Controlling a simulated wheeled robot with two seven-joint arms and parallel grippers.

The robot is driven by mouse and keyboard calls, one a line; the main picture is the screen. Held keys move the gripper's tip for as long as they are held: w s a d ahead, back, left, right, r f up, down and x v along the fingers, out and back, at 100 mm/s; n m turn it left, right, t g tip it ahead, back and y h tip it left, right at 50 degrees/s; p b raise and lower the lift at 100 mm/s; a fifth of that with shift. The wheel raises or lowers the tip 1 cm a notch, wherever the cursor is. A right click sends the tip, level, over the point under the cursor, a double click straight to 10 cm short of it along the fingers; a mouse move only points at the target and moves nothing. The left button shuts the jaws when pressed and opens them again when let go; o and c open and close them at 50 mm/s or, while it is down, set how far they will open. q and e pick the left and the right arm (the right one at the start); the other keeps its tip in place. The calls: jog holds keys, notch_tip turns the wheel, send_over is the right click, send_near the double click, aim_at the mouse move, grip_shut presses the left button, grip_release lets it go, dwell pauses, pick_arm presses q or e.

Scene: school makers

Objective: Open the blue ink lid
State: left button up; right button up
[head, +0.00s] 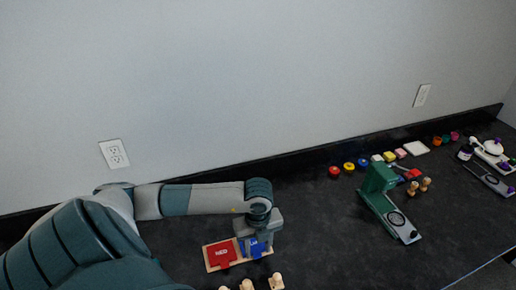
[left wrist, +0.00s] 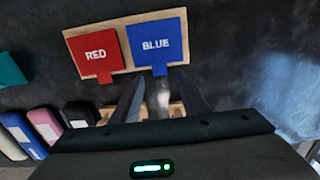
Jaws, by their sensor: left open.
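The blue ink lid (left wrist: 157,43), marked BLUE, lies flat beside a red lid (left wrist: 98,52) marked RED on one wooden base (left wrist: 126,70). Both lids look closed. In the head view the red lid (head: 221,253) shows clearly, while the blue lid (head: 257,247) is partly hidden by my left gripper. My left gripper (left wrist: 160,88) is open and empty. Its fingers point at the blue lid's front tab, one on each side of it. I cannot tell whether they touch it. My right gripper is not in view.
Wooden stamps (head: 276,281) stand just in front of the base. A green press (head: 381,190) stands to the right, with colored ink jars (head: 349,166) and a white block (head: 416,147) behind it along the wall. The dark counter (head: 320,240) between base and press is clear.

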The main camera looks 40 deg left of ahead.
pick_arm(q)
jog(key=shift+f, duration=1.35)
grip_shut()
